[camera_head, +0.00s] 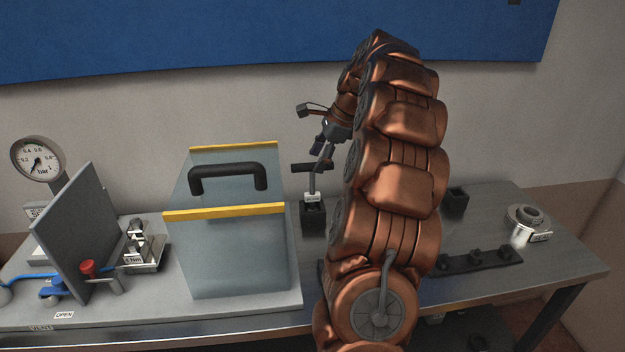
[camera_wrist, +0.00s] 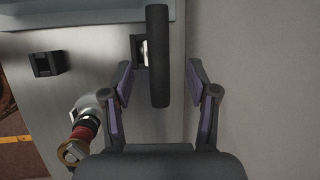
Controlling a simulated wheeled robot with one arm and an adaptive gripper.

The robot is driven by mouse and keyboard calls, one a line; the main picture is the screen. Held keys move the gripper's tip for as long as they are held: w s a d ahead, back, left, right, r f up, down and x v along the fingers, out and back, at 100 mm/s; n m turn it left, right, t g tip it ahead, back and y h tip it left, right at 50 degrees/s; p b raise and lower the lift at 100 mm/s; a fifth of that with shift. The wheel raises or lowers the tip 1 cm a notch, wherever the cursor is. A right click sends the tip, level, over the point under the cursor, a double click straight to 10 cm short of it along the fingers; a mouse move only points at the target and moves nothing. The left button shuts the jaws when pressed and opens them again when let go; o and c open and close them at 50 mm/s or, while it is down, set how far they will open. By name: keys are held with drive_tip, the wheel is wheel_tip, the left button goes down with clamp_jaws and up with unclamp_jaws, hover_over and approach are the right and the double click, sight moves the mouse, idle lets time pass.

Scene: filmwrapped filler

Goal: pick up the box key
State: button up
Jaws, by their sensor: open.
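The box key (camera_head: 311,167) has a dark crossbar handle on a grey stem. It stands upright in a black holder (camera_head: 313,218) with a white label, right of the clear-walled case. In the wrist view its dark bar (camera_wrist: 158,50) runs lengthwise, with its near end between my fingers. My gripper (camera_head: 322,148) is just above the handle in the head view, partly behind my arm. In the wrist view my gripper (camera_wrist: 160,82) is open, one finger on each side of the bar, with gaps on both sides.
The case (camera_head: 235,255) with a yellow-edged cover and black handle stands left of the key. A pressure gauge (camera_head: 38,158) and grey panel (camera_head: 80,235) are farther left. A black block (camera_head: 456,201) and metal ring fitting (camera_head: 528,218) stand right. The wall is close behind.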

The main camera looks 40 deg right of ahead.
sight(315, 162)
drive_tip(key=shift+p+x, duration=0.35)
drive_tip(key=shift+x, duration=1.5)
drive_tip(key=shift+a, duration=0.1)
drive_tip(key=shift+r, duration=0.1)
drive_tip(key=shift+c, duration=0.3)
clamp_jaws()
